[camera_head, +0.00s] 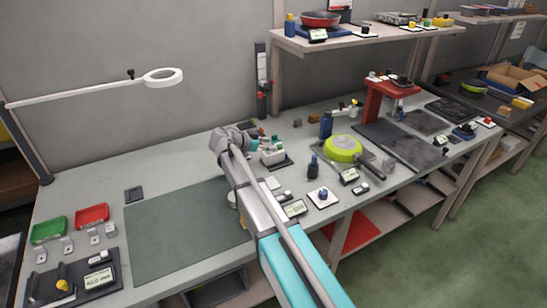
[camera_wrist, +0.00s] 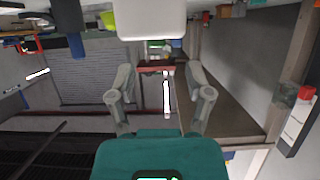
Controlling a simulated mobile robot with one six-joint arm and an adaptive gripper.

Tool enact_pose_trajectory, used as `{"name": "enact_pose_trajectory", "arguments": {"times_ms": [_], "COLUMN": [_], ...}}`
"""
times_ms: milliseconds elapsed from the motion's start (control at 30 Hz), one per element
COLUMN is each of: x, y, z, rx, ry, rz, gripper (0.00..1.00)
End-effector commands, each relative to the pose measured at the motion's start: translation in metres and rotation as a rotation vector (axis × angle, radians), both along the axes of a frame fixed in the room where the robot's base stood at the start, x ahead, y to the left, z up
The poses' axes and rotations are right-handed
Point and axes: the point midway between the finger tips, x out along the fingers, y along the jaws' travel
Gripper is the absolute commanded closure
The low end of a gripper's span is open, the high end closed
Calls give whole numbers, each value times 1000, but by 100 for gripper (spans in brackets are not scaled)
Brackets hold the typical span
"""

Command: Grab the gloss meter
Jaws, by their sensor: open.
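My gripper (camera_wrist: 160,70) shows in the wrist view with its two grey fingers well apart and nothing clearly held between them. In the head view, my arm reaches over the bench and its end is small and partly hidden beside a pale device (camera_head: 271,157) on a dark base. This device may be the gloss meter, but its details are too small to be sure. A large white block (camera_wrist: 151,20) fills the top middle of the wrist view, close to the camera and only partly seen; it may be the same device.
On the bench (camera_head: 175,190) a green-grey mat lies left of my arm, with green (camera_head: 49,230) and red (camera_head: 92,216) trays beyond. A shelf (camera_head: 345,42) overhangs the back.

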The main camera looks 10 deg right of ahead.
Motion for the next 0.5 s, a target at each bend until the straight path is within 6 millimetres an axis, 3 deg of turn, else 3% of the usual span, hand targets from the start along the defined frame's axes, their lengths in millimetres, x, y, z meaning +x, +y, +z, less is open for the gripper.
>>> {"name": "enact_pose_trajectory", "arguments": {"times_ms": [167,500], "x": [1,8], "y": [-4,-35], "z": [-3,-21], "rx": [0,0], "ry": [0,1], "rz": [-1,-2], "gripper": [34,34]}}
